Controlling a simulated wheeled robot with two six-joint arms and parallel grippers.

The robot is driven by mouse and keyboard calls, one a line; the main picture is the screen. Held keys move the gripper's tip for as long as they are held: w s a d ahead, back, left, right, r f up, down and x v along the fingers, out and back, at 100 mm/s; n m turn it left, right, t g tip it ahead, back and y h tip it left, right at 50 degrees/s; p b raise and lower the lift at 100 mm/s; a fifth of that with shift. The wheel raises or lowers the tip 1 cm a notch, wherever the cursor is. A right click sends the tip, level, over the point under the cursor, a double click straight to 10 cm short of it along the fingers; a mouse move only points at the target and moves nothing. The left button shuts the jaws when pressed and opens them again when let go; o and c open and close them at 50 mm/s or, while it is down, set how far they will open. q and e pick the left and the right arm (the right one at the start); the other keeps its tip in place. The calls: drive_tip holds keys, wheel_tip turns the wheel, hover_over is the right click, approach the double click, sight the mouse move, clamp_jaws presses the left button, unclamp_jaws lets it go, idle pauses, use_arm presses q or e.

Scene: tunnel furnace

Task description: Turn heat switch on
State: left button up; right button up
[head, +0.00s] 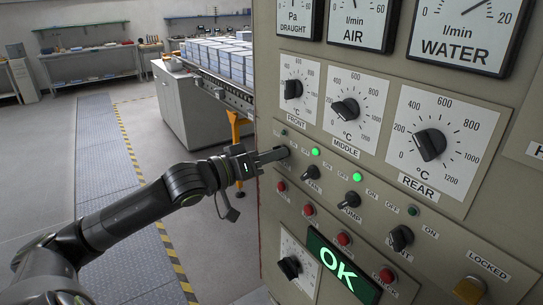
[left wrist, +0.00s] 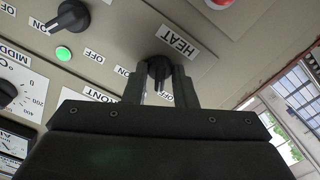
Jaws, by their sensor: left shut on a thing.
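The heat switch, a small black knob (left wrist: 159,70), sits between the fingers of my left gripper (left wrist: 160,85) in the left wrist view, beside its HEAT label (left wrist: 177,41). The gripper is shut on it. In the head view my left gripper (head: 272,156) reaches the left edge of the panel, and its fingers mostly hide the switch. The small lamp (head: 284,132) above the switch is dark. My right gripper is not in view.
The fan switch (head: 311,172), pump switch (head: 350,200) and vent switch (head: 400,238) run down to the right. Fan lamp (head: 315,152) and pump lamp (head: 357,177) glow green; the vent lamp (head: 413,210) is dark. A green OK display (head: 341,268) is below. Red buttons (head: 309,210) sit under the switches.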

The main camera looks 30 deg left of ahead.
use_arm(q)
drive_tip(key=shift+f+m+b, duration=0.1)
drive_tip(key=shift+m+b, duration=2.2)
drive_tip(key=shift+m, duration=4)
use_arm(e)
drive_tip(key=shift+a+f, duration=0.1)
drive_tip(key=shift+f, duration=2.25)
use_arm(q)
drive_tip(key=o, duration=0.6)
drive_tip(key=shift+o, duration=0.2)
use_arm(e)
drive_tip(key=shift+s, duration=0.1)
